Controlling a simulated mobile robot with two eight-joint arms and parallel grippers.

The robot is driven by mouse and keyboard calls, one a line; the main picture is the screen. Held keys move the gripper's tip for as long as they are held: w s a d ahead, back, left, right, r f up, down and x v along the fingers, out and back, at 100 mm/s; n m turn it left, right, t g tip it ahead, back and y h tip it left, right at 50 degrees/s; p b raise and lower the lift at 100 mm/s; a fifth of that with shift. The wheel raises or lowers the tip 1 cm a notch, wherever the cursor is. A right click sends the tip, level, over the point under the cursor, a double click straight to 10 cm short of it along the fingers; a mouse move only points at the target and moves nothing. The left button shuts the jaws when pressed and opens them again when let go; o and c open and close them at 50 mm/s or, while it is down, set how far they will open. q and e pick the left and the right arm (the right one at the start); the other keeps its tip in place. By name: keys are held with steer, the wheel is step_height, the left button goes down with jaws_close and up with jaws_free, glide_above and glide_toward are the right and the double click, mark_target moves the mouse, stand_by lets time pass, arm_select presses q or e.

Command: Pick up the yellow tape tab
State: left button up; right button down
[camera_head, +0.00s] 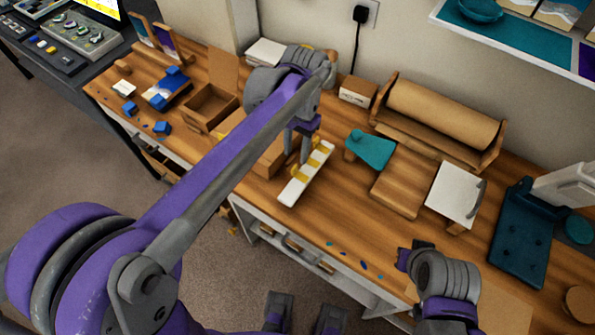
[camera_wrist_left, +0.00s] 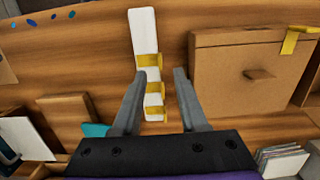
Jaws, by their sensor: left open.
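A white strip (camera_head: 291,191) lies on the wooden bench near its front edge, with yellow tape tabs (camera_head: 301,174) across it. In the left wrist view the white strip (camera_wrist_left: 143,25) bears three yellow tabs; the one farthest from my wrist (camera_wrist_left: 149,61) lies just beyond the fingertips. My left gripper (camera_head: 298,159) is open over the strip, also seen in the wrist view (camera_wrist_left: 160,73). Its left finger overlaps the strip's edge in that view; its right finger is over bare wood. Contact cannot be told. My right gripper (camera_head: 403,259) is low at the right, its fingers unclear.
A cardboard box (camera_wrist_left: 233,75) stands right of the strip in the wrist view, with another yellow piece (camera_wrist_left: 298,40) at its corner. A teal piece (camera_head: 371,149), a wooden board (camera_head: 399,183) and a paper roll (camera_head: 441,115) lie right of the strip. Small coloured bits lie along the front edge.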

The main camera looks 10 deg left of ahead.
mark_target(295, 166)
arm_select(q)
steer(key=f, duration=0.5)
steer(key=shift+s+a, duration=0.15)
steer(key=shift+s, duration=0.15)
steer(key=shift+c, duration=0.3)
jaws_close()
